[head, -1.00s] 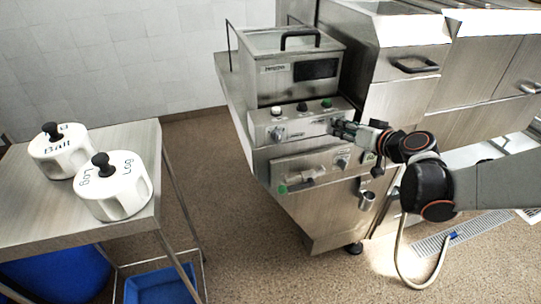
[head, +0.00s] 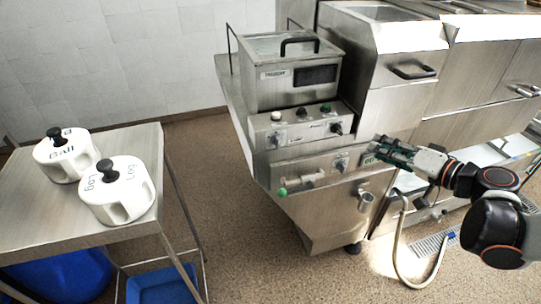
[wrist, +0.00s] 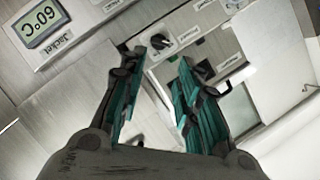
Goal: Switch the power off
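The metal appliance's upper control panel (head: 300,128) has two rotary knobs, a left knob (head: 274,141) and a right knob (head: 336,128), with small white, black and green parts on top. A lower panel (head: 310,168) has another knob (head: 341,162). The wrist view shows a black-and-white knob (wrist: 161,41), a small green part (wrist: 172,58) and a black square (wrist: 203,70); the labels are too small to read surely.
A lidded metal tank (head: 292,75) stands above the panel. A hose (head: 400,245) hangs at the right. A side table (head: 135,140) with two white pots (head: 118,190) stands at the left. Floor between is free.

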